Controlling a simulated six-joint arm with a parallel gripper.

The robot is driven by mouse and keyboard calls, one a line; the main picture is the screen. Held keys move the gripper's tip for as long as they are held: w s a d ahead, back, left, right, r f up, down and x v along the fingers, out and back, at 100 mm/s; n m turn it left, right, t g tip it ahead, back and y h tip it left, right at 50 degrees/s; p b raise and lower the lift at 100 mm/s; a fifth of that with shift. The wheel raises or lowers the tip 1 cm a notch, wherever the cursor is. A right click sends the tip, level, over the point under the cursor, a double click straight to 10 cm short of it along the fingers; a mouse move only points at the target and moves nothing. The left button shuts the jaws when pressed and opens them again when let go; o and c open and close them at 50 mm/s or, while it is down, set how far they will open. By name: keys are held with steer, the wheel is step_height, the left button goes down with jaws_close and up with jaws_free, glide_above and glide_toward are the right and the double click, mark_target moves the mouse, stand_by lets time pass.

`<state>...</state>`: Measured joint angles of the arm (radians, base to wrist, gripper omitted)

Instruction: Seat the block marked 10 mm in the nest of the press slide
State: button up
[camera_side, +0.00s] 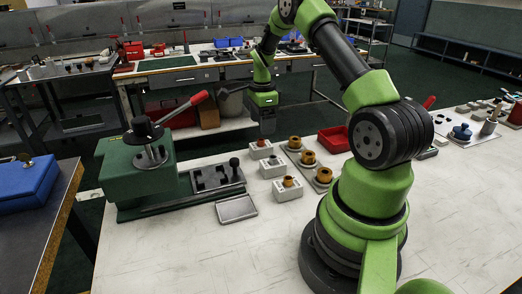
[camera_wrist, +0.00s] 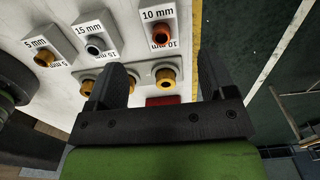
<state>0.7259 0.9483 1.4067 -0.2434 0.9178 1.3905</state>
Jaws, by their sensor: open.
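The block marked 10 mm (camera_wrist: 160,28) is white with a copper-coloured insert; its label reads clearly in the wrist view. In the side view it is the farthest (camera_side: 262,149) of three white blocks, upright on the table. The green press (camera_side: 135,172) stands at the left with its dark slide (camera_side: 212,178) sticking out to the right. The slide's nest details are too small to tell. My gripper (camera_wrist: 165,75) is open and empty. In the side view it hangs beyond the blocks, near the far table edge, apart from the 10 mm block.
The 15 mm block (camera_wrist: 98,38) and 5 mm block (camera_wrist: 45,52) stand beside the 10 mm block. A rack with gold bushings (camera_side: 308,158), a red bin (camera_side: 334,139) and a shallow grey tray (camera_side: 237,208) are nearby. The front of the table is clear.

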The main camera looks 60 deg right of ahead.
mark_target(261, 139)
steer(key=f, duration=0.8)
steer(key=shift+w+f, duration=0.2)
steer(key=shift+r, duration=0.1)
steer(key=c, duration=1.2)
